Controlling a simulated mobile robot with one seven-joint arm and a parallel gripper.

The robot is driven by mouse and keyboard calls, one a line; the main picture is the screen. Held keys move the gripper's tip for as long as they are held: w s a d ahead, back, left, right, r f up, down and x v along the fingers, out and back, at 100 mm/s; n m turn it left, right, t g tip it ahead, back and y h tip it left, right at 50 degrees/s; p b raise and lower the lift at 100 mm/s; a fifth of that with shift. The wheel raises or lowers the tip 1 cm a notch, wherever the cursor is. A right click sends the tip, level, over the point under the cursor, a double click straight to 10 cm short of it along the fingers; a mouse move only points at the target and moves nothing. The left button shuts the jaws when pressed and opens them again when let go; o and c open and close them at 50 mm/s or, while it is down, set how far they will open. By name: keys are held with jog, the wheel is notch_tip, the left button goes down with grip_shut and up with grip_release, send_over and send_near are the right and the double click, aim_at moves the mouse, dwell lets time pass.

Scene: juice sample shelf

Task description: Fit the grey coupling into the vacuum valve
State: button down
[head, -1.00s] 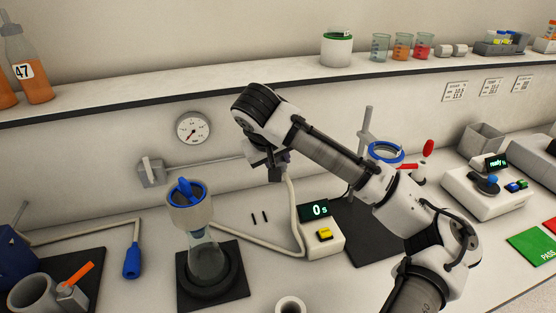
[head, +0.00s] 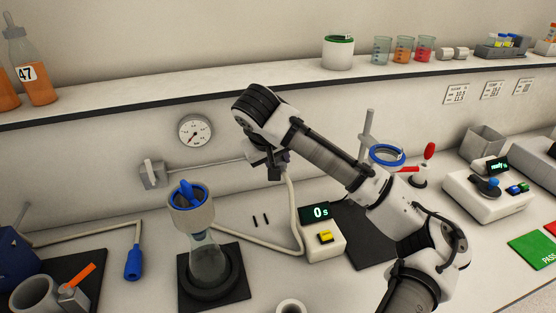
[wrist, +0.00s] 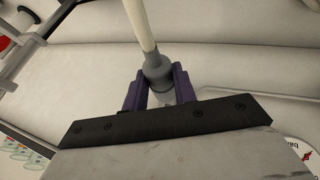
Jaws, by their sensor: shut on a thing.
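My gripper (head: 268,160) is up near the back wall, right of the gauge, its fingers partly hidden by my wrist in the head view. In the wrist view my gripper (wrist: 158,88) has its purple fingers shut on the grey coupling (wrist: 157,70). The coupling sits at the end of a cream hose (wrist: 139,22). In the head view the hose (head: 294,205) hangs from the gripper to the bench. The vacuum valve (head: 152,173), a grey box with a pale lever, is on the wall to the left. A thin pipe runs from it towards my gripper; its far end is hidden.
A round gauge (head: 195,131) is on the wall above the pipe. A timer (head: 323,234) and a stand with a blue ring (head: 387,155) are to the right. The shelf edge (head: 190,108) runs above.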

jog(key=shift+w+r, duration=0.1)
jog(key=shift+w, duration=0.1)
jog(key=c, duration=1.4)
grip_release()
jog(key=o, duration=0.4)
jog(key=shift+w+a, duration=0.1)
jog(key=shift+c, duration=0.2)
